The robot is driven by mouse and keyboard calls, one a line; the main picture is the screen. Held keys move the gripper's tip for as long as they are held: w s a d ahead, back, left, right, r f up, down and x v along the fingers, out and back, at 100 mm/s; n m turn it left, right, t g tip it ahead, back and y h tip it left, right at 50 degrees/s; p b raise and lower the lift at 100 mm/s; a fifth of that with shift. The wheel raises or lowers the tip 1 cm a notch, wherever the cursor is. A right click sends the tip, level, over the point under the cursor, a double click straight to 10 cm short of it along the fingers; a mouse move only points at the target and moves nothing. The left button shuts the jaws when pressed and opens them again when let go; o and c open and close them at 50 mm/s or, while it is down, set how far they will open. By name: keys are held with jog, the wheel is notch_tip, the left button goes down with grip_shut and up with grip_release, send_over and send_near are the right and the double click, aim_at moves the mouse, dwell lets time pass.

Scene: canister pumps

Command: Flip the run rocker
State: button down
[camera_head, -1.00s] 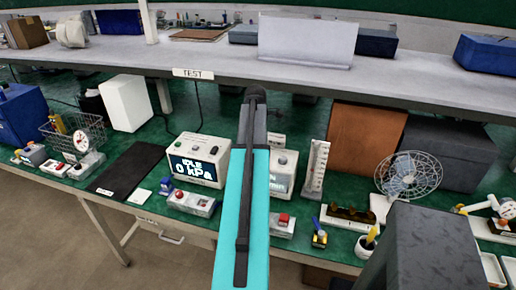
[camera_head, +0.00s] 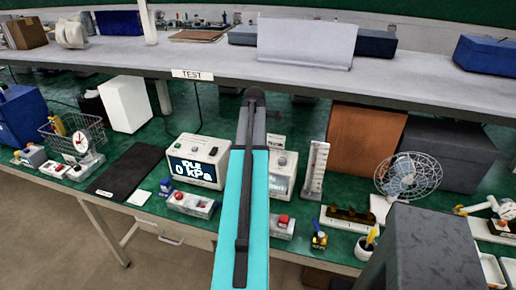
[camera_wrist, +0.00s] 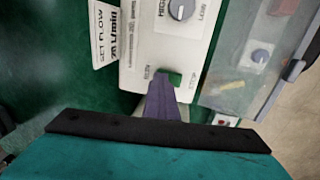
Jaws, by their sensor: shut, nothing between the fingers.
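My gripper (camera_wrist: 160,80) is shut and empty in the wrist view, its tips over the top of a white pump box (camera_wrist: 146,45). A small green rocker (camera_wrist: 174,78) sits beside the tips on their right. The tips look touching or very near it, and partly cover it. The printed words beside it are too small to read. A grey knob (camera_wrist: 180,8) marked HIGH and LOW is farther up the box. In the head view my arm hides my fingers and part of this pump box (camera_head: 285,183).
A card reading SET FLOW 20 L/min (camera_wrist: 104,32) stands left of the box. A grey switch box with a red button (camera_head: 283,221) stands in front. Another pump box shows IDLE 0 kPa (camera_head: 197,163) to the left. A shelf (camera_head: 150,60) runs behind; a fan (camera_head: 407,173) stands right.

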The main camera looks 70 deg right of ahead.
jog(key=shift+s+a+f, duration=0.15)
jog(key=shift+a+f, duration=0.3)
jog(key=shift+a, duration=0.15)
jog(key=shift+d+r+p, duration=0.15)
jog(key=shift+r+p, duration=1.4)
jog(key=shift+r, duration=1.1)
notch_tip(320, 180, up, 10)
jog(key=a+b, duration=0.1)
jog(key=b, duration=0.2)
jog(key=shift+f, duration=0.2)
jog(key=shift+a, duration=0.1)
